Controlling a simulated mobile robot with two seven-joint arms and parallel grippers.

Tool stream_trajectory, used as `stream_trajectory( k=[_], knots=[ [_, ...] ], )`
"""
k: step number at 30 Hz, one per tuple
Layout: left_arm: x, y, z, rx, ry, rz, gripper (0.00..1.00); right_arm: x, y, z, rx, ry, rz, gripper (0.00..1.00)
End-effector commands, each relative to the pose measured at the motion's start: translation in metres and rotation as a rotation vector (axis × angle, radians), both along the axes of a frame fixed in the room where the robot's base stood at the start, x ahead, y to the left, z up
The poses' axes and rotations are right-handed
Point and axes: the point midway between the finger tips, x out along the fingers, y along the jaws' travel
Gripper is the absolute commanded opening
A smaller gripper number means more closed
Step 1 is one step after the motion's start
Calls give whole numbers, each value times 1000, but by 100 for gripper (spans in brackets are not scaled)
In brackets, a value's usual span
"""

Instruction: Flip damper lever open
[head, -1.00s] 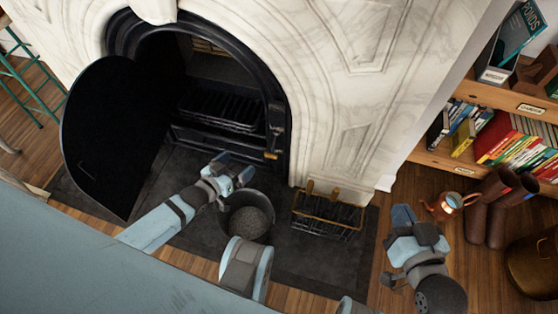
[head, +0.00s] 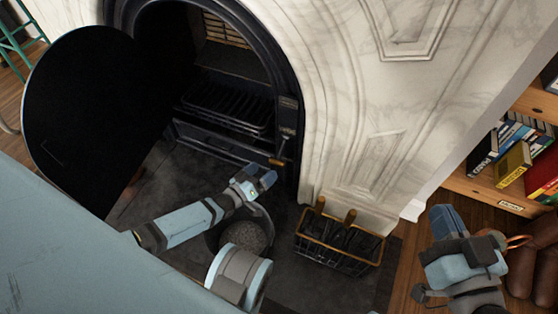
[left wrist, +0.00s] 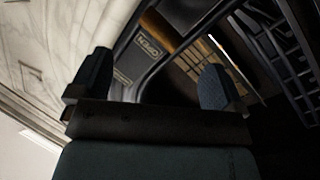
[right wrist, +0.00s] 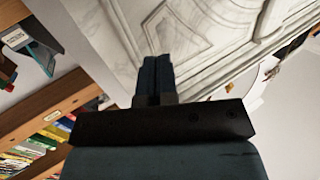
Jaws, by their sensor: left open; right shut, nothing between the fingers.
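The damper lever (head: 279,150) is at the right side of the black fireplace arch, hanging below a dark plate (head: 288,115) with its brass end (head: 277,162) low. In the left wrist view a plate marked OPEN (left wrist: 147,46) shows between the fingers, with a brass-coloured part (left wrist: 158,24) above it. My left gripper (head: 257,180) is open and empty, just below and left of the brass end, apart from it in the head view. My right gripper (head: 446,219) is shut and empty, off to the right, in front of the bookshelf side.
The firebox door (head: 90,110) stands wide open at left. An ash bucket (head: 262,215) is below my left gripper. A wire basket (head: 335,262) of dark pieces stands on the hearth at right. The marble surround (head: 345,80) rises beside the arch. A bookshelf (head: 470,187) is far right.

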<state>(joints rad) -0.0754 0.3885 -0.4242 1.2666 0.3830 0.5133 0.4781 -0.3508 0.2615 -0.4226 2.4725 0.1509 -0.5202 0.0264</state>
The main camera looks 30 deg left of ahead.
Motion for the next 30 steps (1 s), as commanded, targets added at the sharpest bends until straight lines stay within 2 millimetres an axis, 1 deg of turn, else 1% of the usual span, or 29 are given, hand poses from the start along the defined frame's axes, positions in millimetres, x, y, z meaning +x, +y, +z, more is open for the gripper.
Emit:
stream_trajectory(
  k=[1, 3, 6, 10, 16, 24, 25, 26, 27, 29, 30],
  knots=[
    [13, -3, -4, 0, -2, 0, 95, 3, -1, -4, -14, -26, 0, 0],
    [27, -8, -3, 0, -3, 1, 95, 5, -3, -4, -35, -59, -2, 0],
    [45, -13, -3, -1, -3, 1, 95, 9, -5, -3, -60, -105, -4, 0],
    [64, -18, -3, 1, -1, 0, 95, 12, -8, -1, -87, -151, -7, 0],
    [77, -22, -1, 1, 0, 1, 95, 15, -9, 0, -112, -185, -8, 0],
    [78, -22, 0, 1, 1, 0, 95, 14, -9, 3, -110, -193, -8, 0],
    [78, -22, 0, 1, 1, 0, 93, 14, -9, 3, -110, -193, -8, 0],
    [78, -22, 0, 1, 1, 0, 86, 14, -9, 3, -110, -193, -8, 0],
    [78, -22, 0, 1, 1, 0, 77, 14, -9, 3, -110, -193, -8, 0],
    [78, -22, 0, 1, 1, 0, 63, 14, -9, 3, -110, -193, -8, 0],
    [78, -22, 0, 1, 1, 0, 54, 14, -9, 4, -110, -193, -8, 0]
  ],
)
